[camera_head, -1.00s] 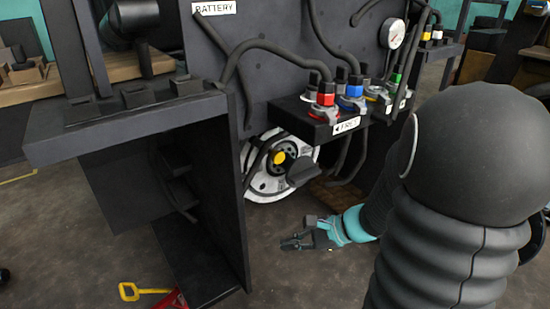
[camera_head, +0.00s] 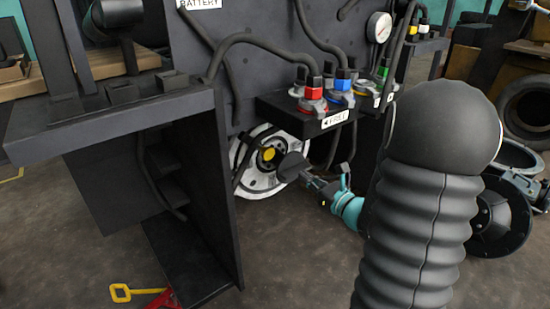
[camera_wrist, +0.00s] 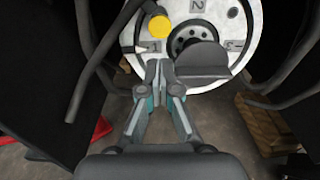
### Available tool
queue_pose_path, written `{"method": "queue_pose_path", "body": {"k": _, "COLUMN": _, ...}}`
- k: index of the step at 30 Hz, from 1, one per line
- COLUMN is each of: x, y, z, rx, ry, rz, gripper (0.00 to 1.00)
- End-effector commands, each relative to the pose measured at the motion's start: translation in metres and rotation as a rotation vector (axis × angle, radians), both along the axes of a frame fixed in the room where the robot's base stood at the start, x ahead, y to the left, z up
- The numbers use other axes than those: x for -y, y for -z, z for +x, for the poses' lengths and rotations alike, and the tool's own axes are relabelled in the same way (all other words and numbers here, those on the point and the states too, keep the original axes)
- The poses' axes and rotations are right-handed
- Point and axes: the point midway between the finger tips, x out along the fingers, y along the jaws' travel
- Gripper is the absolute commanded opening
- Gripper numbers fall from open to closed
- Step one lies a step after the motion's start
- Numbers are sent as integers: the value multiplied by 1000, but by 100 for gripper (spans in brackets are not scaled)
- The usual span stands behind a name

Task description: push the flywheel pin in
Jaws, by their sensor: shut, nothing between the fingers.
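The flywheel (camera_head: 262,184) is a white disc with a dark hub, upright under the black valve shelf. The yellow round knob of the pin (camera_head: 268,154) stands in front of the disc; in the wrist view the yellow pin (camera_wrist: 159,27) is just above and slightly left of my fingertips. My gripper (camera_wrist: 158,66) is shut and empty, pointing at the flywheel (camera_wrist: 258,20). In the head view my gripper (camera_head: 314,184) is right of and below the pin. A dark rounded flap (camera_head: 292,166) partly covers the disc. The pin's shaft is hidden.
Black hoses (camera_wrist: 88,65) hang on both sides of the wheel. A dark bench panel (camera_head: 209,185) stands to the left. The valve shelf (camera_head: 315,116) overhangs the wheel. A yellow handle (camera_head: 121,292) and a red object lie on the floor.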

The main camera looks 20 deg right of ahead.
Motion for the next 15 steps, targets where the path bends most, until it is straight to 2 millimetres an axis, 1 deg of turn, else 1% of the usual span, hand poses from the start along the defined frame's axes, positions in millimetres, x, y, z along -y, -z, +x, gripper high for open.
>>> {"method": "queue_pose_path", "body": {"k": 9, "x": -1, "y": 0, "z": 2, "rx": -2, "ry": -2, "rz": -2, "gripper": 0}}
{"method": "queue_pose_path", "body": {"k": 11, "x": -3, "y": 1, "z": 6, "rx": -2, "ry": -3, "rz": -2, "gripper": 0}}
{"method": "queue_pose_path", "body": {"k": 15, "x": -10, "y": 1, "z": 23, "rx": 0, "ry": -6, "rz": -2, "gripper": 0}}
